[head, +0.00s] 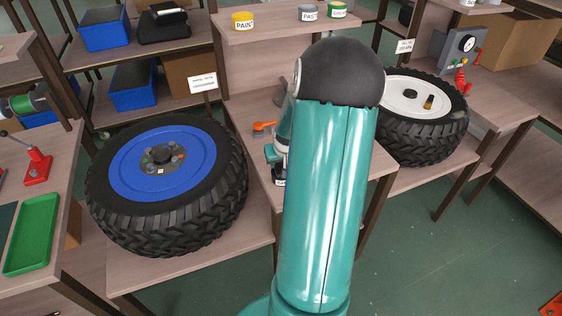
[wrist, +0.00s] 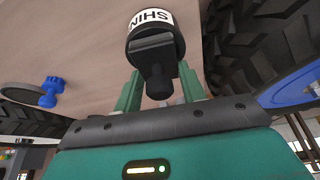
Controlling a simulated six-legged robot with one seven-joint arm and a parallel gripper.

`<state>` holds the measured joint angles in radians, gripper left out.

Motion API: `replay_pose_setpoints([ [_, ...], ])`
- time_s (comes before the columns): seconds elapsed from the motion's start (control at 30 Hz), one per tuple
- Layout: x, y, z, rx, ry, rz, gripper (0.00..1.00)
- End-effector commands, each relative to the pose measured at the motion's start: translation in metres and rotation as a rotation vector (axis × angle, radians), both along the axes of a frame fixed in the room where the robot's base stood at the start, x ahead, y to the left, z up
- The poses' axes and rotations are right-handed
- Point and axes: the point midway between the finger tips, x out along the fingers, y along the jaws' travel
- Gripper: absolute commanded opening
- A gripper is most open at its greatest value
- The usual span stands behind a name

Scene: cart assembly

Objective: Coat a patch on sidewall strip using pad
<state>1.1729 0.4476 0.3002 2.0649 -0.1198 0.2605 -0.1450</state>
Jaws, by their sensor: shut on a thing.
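My gripper (wrist: 160,88) is shut on the black grip of a dark tool (wrist: 152,50), which looks like the pad. A dark round container with a white label reading "SHIN" (wrist: 150,20) is just beyond the pad; I cannot tell whether they touch. In the head view my arm hides most of the gripper, and a small white label (head: 279,182) shows low beside it. A large tyre with a blue hub (head: 120,210) lies flat on the left bench, and a tyre with a white hub (head: 415,140) lies on the right. I cannot make out a separate sidewall strip.
An orange-handled item (head: 264,126) lies on the middle bench, and a blue knobbed item (wrist: 48,92) shows in the wrist view. Paint tins (head: 243,21) stand on the shelf above. A green tray (head: 32,232) is at far left. Open floor (head: 420,260) lies at the right.

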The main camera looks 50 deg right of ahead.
Motion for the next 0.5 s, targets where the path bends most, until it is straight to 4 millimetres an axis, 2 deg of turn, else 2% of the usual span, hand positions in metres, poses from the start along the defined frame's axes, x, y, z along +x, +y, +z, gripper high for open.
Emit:
replay_pose_setpoints([
  [0.33,-0.0011,0.0004,-0.0015,0.002,0.002,-0.001,0.22],
  [0.5,-0.0006,0.0,0.008,0.001,0.001,-0.001,0.22],
])
